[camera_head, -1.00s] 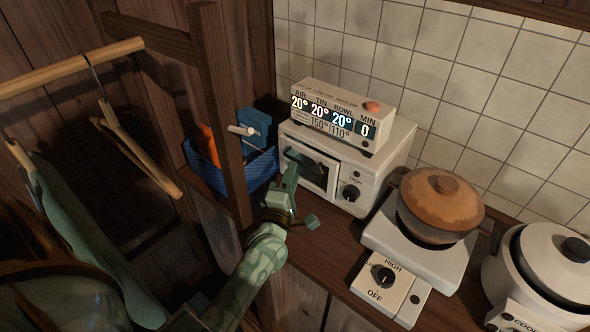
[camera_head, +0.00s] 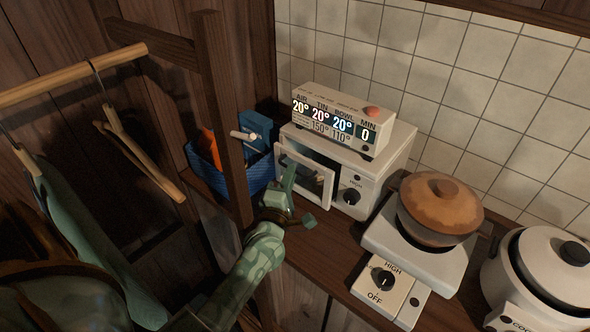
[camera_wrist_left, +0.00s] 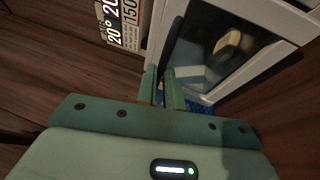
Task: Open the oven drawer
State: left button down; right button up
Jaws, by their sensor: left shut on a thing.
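The white oven (camera_head: 389,158) stands on the wooden counter against the tiled wall. Its windowed front door (camera_head: 328,190) stands out from the body, with a dark gap along its top. My left gripper (camera_head: 289,172) is at the door's left part in the head view. In the left wrist view, its two green fingers (camera_wrist_left: 163,88) are shut on the white edge of the door frame (camera_wrist_left: 168,22). The exact grip between the fingers is partly hidden. My right gripper is not in view.
A display box (camera_head: 340,115) sits on the oven. A blue basket (camera_head: 250,174) stands left of it, behind a wooden post (camera_head: 225,110). A hot plate (camera_head: 420,258) with a brown pot (camera_head: 440,207) and a cooker (camera_head: 535,270) stand right. A clothes rack (camera_head: 75,72) is at left.

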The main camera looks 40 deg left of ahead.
pick_arm(q)
jog(key=shift+s, duration=0.8)
jog(key=c, duration=1.5)
grip_release()
